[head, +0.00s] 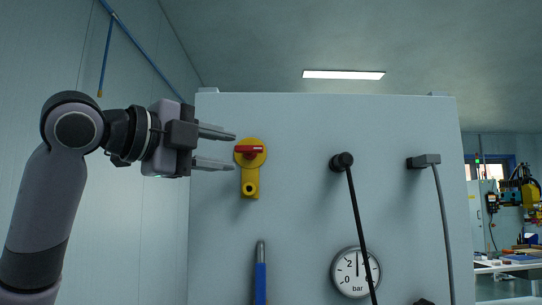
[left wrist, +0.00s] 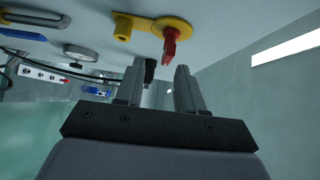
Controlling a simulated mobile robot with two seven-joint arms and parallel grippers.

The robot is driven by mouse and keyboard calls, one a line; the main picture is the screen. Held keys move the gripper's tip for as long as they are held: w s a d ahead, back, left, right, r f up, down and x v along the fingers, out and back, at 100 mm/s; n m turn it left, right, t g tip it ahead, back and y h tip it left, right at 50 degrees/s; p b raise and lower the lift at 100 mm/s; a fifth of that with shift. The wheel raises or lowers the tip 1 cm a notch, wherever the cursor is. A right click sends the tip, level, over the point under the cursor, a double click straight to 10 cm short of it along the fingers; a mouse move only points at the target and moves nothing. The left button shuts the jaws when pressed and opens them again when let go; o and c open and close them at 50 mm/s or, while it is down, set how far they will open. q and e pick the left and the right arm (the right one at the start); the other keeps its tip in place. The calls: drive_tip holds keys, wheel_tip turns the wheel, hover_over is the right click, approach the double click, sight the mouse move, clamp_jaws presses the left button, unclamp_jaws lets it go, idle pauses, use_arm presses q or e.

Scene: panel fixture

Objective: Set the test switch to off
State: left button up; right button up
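A rotary switch with a yellow plate (head: 250,184) and a red handle (head: 249,149) is mounted at the upper left of the grey panel. The handle lies horizontal in the head view; no on or off marking is readable. The left wrist view shows the red handle (left wrist: 170,46) and yellow plate (left wrist: 143,24) beyond the fingertips. My left gripper (head: 234,151) is open and empty, just left of the switch, its fingers pointing right, one higher and one lower. It also shows in the left wrist view (left wrist: 161,68). My right gripper is not in view.
The grey panel (head: 300,215) also holds a black plug with cable (head: 342,161), a grey plug with cable (head: 424,161), a round bar gauge (head: 355,272) and a blue-handled tool (head: 261,280). A workbench (head: 505,265) stands far right. The panel around the switch is clear.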

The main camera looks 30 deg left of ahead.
sight(244, 149)
use_arm(q)
drive_tip(key=shift+s+a+r, duration=0.1)
drive_tip(key=shift+s+r, duration=0.05)
drive_tip(key=shift+r, duration=0.25)
drive_tip(key=shift+w+r, duration=0.1)
drive_tip(key=shift+w, duration=0.1)
drive_tip(key=shift+p+x, duration=0.9)
drive_tip(key=shift+x, duration=2.3)
clamp_jaws()
